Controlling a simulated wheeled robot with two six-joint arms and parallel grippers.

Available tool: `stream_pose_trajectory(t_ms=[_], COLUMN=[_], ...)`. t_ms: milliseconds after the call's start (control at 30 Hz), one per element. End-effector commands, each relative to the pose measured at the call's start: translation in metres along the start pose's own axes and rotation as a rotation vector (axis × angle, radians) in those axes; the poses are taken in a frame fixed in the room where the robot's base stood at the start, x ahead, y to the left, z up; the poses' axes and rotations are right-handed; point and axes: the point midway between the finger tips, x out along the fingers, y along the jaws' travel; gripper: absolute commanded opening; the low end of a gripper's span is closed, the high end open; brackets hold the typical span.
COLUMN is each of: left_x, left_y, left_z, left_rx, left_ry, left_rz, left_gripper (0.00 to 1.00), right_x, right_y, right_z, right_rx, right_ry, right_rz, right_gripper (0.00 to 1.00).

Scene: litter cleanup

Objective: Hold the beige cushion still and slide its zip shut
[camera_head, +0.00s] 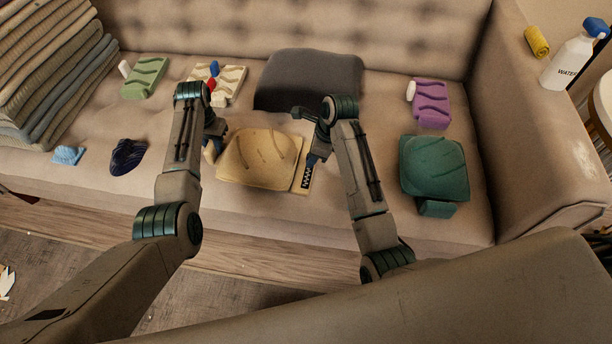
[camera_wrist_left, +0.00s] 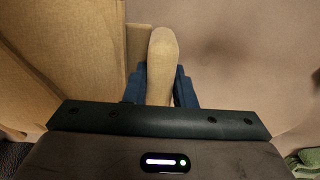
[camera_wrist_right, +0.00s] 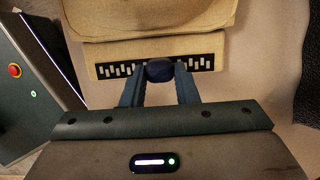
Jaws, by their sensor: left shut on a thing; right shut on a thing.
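The beige cushion (camera_head: 258,158) lies on the sofa seat between my two grippers. My left gripper (camera_head: 212,146) is at its left side, shut on the cushion's rounded beige tab (camera_wrist_left: 162,62). The zip (camera_head: 306,178), a black strip with white teeth, runs along the cushion's right edge; it also shows in the right wrist view (camera_wrist_right: 115,70). My right gripper (camera_wrist_right: 160,85) is shut on the dark blue zip slider (camera_wrist_right: 160,70). The slider is around the middle of the strip, with white teeth visible on both sides of it. In the head view, my right gripper hides the slider.
A dark grey cushion (camera_head: 310,80) stands behind. A teal cushion (camera_head: 433,167) lies to the right, near a purple piece (camera_head: 431,104). A dark blue striped item (camera_head: 128,156) and folded blankets (camera_head: 50,75) are on the left. A water bottle (camera_head: 572,60) is on the right.

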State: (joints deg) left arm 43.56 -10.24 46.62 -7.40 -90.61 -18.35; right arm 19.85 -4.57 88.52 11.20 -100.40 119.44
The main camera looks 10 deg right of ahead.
Motion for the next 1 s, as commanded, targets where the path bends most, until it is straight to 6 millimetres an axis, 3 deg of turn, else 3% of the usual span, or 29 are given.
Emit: stream_pose_trajectory(t_ms=[1000], left_x=[0.004], left_y=[0.002], left_z=[0.002], left_rx=[0.002], left_ry=[-0.007], left_rz=[0.004], left_gripper=[0.00], right_x=[-0.001], right_y=[-0.031], right_z=[0.001], right_rx=[0.000], right_ry=[-0.002], right_rz=[-0.002], right_gripper=[0.14])
